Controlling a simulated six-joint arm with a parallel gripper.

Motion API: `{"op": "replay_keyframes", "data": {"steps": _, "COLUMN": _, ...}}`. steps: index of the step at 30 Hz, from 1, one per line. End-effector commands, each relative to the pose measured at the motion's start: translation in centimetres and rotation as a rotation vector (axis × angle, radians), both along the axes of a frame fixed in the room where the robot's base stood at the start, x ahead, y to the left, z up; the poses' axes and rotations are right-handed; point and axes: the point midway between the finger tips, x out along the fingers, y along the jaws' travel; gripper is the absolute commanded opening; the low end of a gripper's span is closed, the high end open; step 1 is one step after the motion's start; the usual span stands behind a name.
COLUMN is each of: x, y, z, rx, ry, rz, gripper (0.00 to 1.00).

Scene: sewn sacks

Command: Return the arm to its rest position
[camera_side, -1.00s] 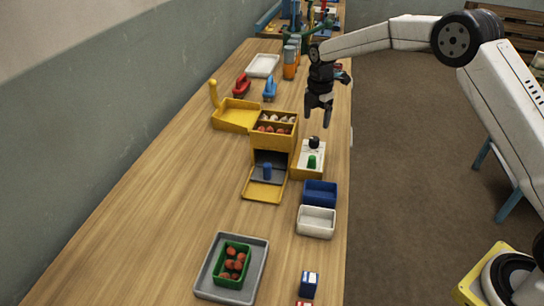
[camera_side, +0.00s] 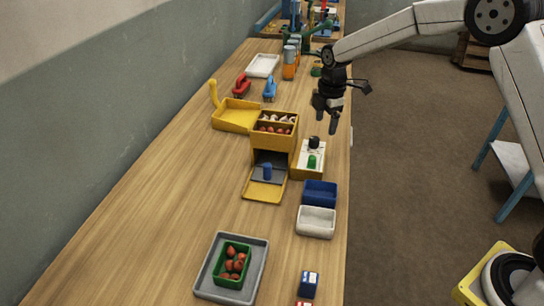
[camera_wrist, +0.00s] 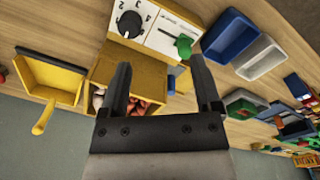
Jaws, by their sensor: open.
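My gripper (camera_side: 326,119) is open and empty, with its fingers pointing down. It hangs in the air above the right edge of the table, over the far end of the control box. In the wrist view its two fingers (camera_wrist: 163,90) stand apart with nothing between them. My arm reaches in from the right side of the side view.
Below stands a control box (camera_side: 303,168) with a black dial and green knob, beside a yellow dispenser (camera_side: 286,142). Blue (camera_side: 320,192) and white (camera_side: 316,222) bins stand nearer. A grey tray (camera_side: 207,278) holds a green box of red balls. The left tabletop is clear.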

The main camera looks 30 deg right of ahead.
Motion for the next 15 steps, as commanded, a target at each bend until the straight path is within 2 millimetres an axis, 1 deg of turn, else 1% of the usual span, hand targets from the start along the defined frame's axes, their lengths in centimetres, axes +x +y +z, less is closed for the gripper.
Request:
{"op": "replay_keyframes", "data": {"steps": 1, "x": -1.0, "y": 0.2, "z": 0.2, "rx": 0.003, "ry": -0.008, "rz": -0.058, "gripper": 0.81}}
{"op": "replay_keyframes", "data": {"steps": 6, "x": -4.2, "y": 0.6, "z": 0.5, "rx": 0.018, "ry": -0.037, "rz": -0.267, "gripper": 0.81}}
{"op": "replay_keyframes", "data": {"steps": 11, "x": -7.4, "y": 1.0, "z": 0.6, "rx": 0.037, "ry": -0.064, "rz": -0.465, "gripper": 0.81}}
{"op": "replay_keyframes", "data": {"steps": 15, "x": -10.5, "y": 1.2, "z": 0.4, "rx": 0.058, "ry": -0.084, "rz": -0.637, "gripper": 0.81}}
